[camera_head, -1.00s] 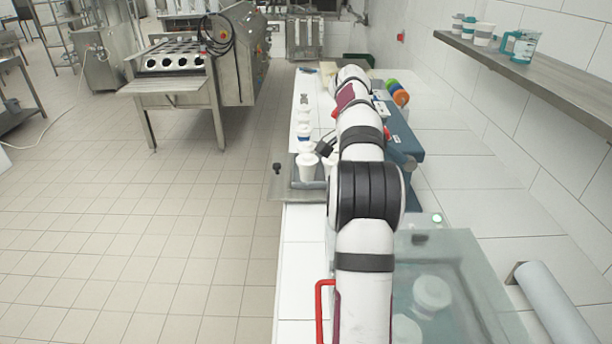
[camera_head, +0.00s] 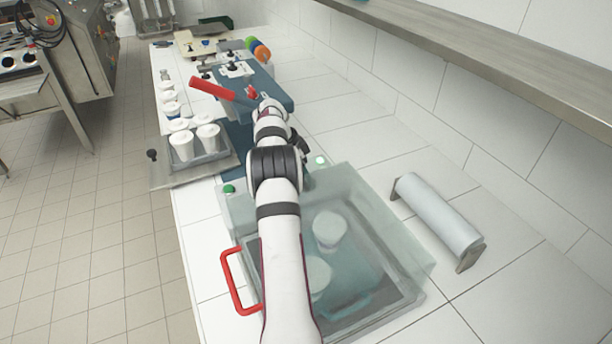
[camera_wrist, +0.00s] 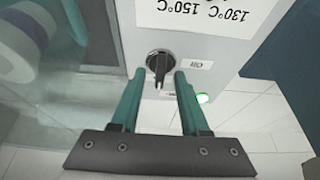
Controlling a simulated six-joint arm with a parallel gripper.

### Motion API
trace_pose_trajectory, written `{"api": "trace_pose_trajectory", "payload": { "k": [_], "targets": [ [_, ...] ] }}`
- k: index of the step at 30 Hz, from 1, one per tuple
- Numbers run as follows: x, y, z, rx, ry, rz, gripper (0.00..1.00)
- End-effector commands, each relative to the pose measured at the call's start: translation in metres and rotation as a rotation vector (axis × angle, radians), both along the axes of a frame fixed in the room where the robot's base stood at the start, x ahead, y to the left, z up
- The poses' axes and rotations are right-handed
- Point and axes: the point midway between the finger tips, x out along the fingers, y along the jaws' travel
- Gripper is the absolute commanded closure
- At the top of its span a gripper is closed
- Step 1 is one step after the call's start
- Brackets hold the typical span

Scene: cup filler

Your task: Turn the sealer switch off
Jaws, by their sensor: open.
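The switch is a black rotary knob (camera_wrist: 159,65) on a light grey panel (camera_wrist: 190,45), with its pointer along the picture's vertical. A small label (camera_wrist: 194,65) is beside it; its text is upside down and hard to read. My gripper (camera_wrist: 160,76) has two teal fingers, open, one on each side of the knob. Contact with the knob cannot be told. In the head view the blue sealer (camera_head: 278,88) with a red lever (camera_head: 212,88) stands beyond my arm, which hides the switch and gripper.
A clear-lidded box (camera_head: 375,235) with a red handle (camera_head: 234,282) and white cups inside stands close by my arm. A tray (camera_head: 222,160) of white cups is at the left. A roll (camera_head: 438,215) lies at the right by the tiled wall.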

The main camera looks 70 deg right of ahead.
Motion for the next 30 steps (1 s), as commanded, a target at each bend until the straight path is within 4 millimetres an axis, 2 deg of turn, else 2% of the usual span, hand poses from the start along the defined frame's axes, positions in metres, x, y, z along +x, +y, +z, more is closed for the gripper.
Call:
{"api": "trace_pose_trajectory", "payload": {
  "k": [7, 13, 15, 23, 30],
  "targets": [
    [-0.0002, -0.0001, -0.0007, 0.000, 0.000, 0.000, 0.57],
    [-0.0002, 0.0000, -0.0004, 0.000, 0.000, 0.000, 0.93],
    [-0.0001, 0.0001, -0.0003, 0.001, -0.001, 0.000, 1.00],
    [-0.0003, 0.0002, 0.0000, 0.001, 0.000, 0.009, 1.00],
    [-0.0024, 0.0008, -0.0001, 0.002, 0.001, 0.248, 1.00]
  ]
}}
